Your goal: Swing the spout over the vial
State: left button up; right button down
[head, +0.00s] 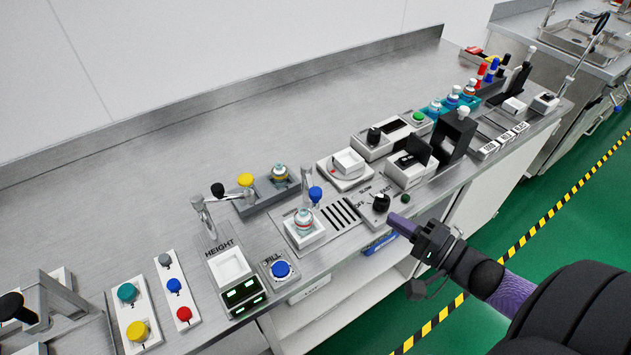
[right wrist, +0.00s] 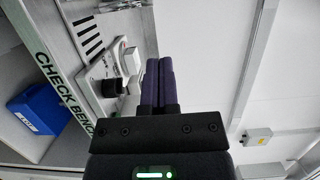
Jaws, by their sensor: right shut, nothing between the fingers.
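A metal spout post (head: 203,214) with a black knob (head: 217,189) on its arm stands behind the panel marked HEIGHT. A small white-capped vial (head: 303,218) stands upright in a white square tray to its right. A blue knob on a metal post (head: 315,194) is just behind this vial. The spout's outlet is too small to make out. My right gripper (head: 394,219) is shut and empty at the bench's front edge, right of the vial and apart from it. Its closed purple fingers show in the right wrist view (right wrist: 159,80). My left gripper is out of view.
A black dial (head: 380,202) marked OFF, SLOW and FAST is close to my right fingertips. A blue FILL button (head: 281,269) is in front of the vial. A grey holder (head: 266,195) with a yellow knob and another vial stands behind. The bench's back is clear.

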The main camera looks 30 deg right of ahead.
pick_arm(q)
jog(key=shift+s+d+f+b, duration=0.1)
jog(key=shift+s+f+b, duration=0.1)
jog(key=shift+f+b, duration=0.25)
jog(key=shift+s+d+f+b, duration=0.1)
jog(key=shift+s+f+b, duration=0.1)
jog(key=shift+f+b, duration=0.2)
pick_arm(e)
jog(key=s+a+x, duration=0.1)
jog(key=a+x, duration=0.1)
jog(key=x, duration=1)
jog(key=shift+a, duration=0.3)
